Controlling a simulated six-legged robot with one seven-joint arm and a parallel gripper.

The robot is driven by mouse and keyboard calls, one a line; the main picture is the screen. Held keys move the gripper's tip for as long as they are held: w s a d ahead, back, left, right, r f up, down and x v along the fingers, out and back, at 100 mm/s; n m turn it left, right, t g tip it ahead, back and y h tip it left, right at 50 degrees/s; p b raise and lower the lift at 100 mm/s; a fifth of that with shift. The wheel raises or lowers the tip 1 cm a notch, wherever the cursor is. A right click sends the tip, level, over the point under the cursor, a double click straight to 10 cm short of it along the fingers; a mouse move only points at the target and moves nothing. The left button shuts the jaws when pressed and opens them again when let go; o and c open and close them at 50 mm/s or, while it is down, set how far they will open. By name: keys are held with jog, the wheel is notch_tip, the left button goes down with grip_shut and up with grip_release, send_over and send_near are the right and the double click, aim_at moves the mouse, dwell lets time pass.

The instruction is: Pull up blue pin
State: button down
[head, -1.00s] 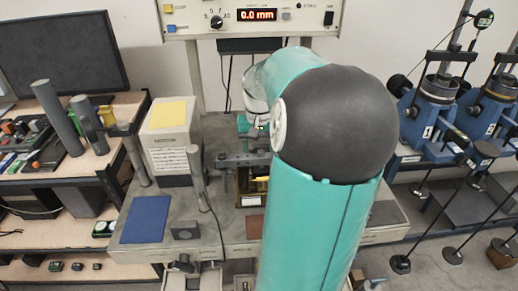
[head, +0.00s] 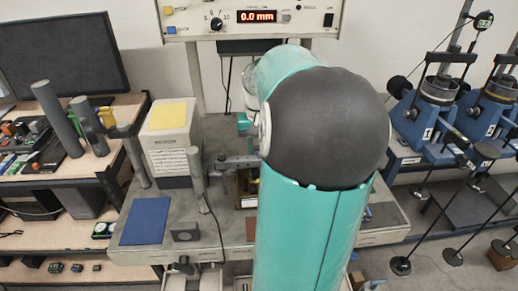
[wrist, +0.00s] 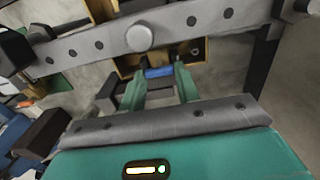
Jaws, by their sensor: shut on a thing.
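The blue pin (wrist: 157,72) shows in the wrist view as a short blue bar lying crosswise between my fingertips, in front of a wooden-walled box (wrist: 198,50). My gripper (wrist: 161,70) has two green fingers closed on the pin from both sides. How far the pin is out of its seat cannot be told. In the head view my arm hides the gripper and the pin. Only part of the box (head: 249,183) shows there, left of my arm.
A grey metal bar (wrist: 95,44) with holes and a round knob crosses close above the fingers in the wrist view. In the head view, a grey post (head: 197,170) and a blue pad (head: 146,220) are on the bench at left. A display panel (head: 255,17) stands behind.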

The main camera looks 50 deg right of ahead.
jog(key=c, duration=1)
grip_release()
notch_tip(320, 180, up, 14)
jog(key=shift+f, duration=0.1)
dwell(0.3)
